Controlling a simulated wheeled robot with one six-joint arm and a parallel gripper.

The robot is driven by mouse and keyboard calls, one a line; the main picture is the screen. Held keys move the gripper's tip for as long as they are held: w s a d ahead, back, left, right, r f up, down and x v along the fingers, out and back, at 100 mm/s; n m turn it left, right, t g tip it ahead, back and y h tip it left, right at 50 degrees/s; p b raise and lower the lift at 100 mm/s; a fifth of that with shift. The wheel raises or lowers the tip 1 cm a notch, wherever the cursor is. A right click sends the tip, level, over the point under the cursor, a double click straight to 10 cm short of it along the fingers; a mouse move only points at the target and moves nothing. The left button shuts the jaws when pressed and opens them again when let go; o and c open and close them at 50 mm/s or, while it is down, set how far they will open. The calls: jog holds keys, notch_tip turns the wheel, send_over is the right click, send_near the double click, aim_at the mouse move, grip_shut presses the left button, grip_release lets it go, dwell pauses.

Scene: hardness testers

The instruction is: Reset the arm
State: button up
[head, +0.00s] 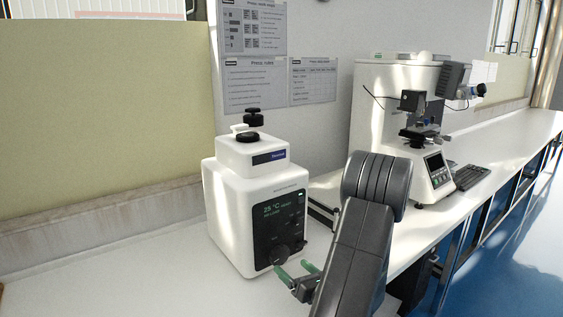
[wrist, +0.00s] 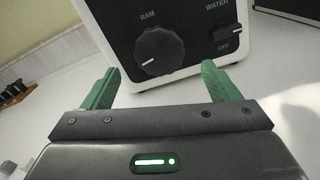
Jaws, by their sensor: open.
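My gripper (head: 298,272) has green fingers and is low in front of the white press machine (head: 226,207), at the lower right of its dark front panel. In the wrist view, my gripper (wrist: 158,88) is open, with its two green fingers spread apart and nothing between them. The RAM knob (wrist: 160,54) is dark and round and shows just beyond the gap between the fingers. The WATER switch (wrist: 226,32) is to its right, above the right finger. I cannot tell whether a finger touches the machine.
A hardness tester (head: 420,130) with a screen stands further back on the right, with a keyboard (head: 470,177) beside it. Printed sheets (head: 253,84) hang on the wall behind. Blue floor (head: 500,250) lies to the right.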

aim_at(282, 257)
jog(key=x, duration=0.7)
jog(key=shift+s+p, duration=0.1)
jog(key=shift+p, duration=0.3)
jog(key=shift+w+a+f+n, duration=0.1)
jog(key=shift+w+n, duration=0.1)
jog(key=shift+n, duration=0.1)
jog(key=shift+s+n+b, duration=0.1)
jog(key=shift+n+b, duration=0.3)
jog(key=shift+n, duration=0.4)
jog(key=n, duration=0.5)
jog(key=n+p, duration=0.1)
jog(key=n, duration=0.6)
jog(key=shift+v, duration=0.95)
